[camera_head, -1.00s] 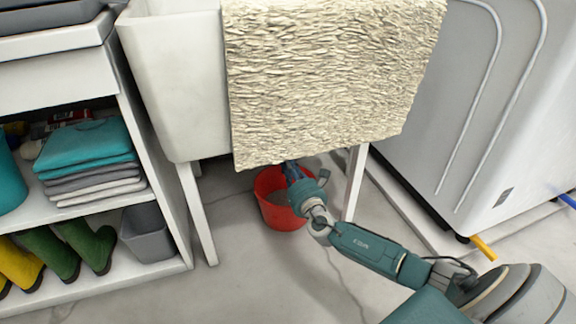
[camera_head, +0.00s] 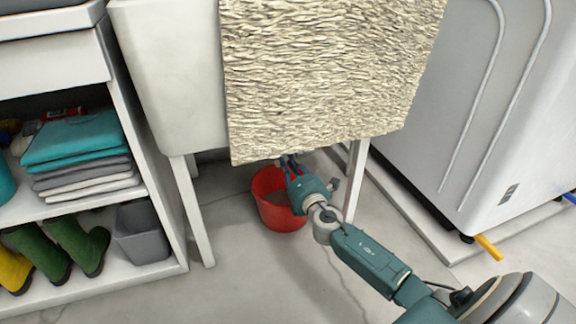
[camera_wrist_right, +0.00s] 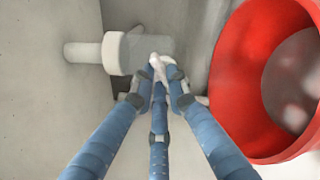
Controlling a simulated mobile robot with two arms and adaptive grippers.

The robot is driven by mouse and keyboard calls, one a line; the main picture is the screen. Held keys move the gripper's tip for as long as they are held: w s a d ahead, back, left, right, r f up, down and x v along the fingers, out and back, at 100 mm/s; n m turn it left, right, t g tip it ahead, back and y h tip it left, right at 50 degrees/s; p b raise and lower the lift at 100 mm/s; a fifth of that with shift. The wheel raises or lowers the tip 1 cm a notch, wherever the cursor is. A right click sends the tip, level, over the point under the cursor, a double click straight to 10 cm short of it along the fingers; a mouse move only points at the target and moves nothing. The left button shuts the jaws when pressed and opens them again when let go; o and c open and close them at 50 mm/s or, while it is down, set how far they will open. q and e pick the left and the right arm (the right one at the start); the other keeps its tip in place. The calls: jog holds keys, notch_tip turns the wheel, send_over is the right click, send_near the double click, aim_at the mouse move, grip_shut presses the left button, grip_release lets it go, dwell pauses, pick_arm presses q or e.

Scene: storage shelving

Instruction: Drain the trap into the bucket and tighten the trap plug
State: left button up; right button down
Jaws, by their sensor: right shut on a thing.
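The red bucket (camera_head: 268,212) stands on the floor under the sink, and it also shows at the right of the right wrist view (camera_wrist_right: 232,100). Its inside looks grey; I cannot tell what it holds. The pale trap (camera_wrist_right: 116,52) is a pipe with a thick collar, seen in the right wrist view; the cloth hides it in the head view. My right gripper (camera_wrist_right: 157,72) has its blue fingers closed together on a small whitish piece, apparently the trap plug (camera_wrist_right: 157,62), beside the trap. In the head view my right gripper (camera_head: 287,163) reaches above the bucket, fingertips partly hidden.
A rough beige cloth (camera_head: 330,75) hangs over the white sink (camera_head: 170,80), whose legs (camera_head: 192,215) flank the bucket. A shelf with folded towels (camera_head: 85,145), boots (camera_head: 75,245) and a grey bin (camera_head: 142,232) stands left. A white machine (camera_head: 480,120) stands right.

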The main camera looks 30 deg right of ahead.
jog(key=m, duration=0.3)
jog(key=shift+d+f, duration=0.1)
jog(key=shift+f, duration=0.05)
jog(key=shift+d+m, duration=0.1)
jog(key=shift+m, duration=1.6)
jog(key=shift+s, duration=0.1)
jog(key=c, duration=1.7)
grip_release()
jog(key=v, duration=1.2)
jog(key=shift+f, duration=0.1)
jog(key=shift+s, duration=0.1)
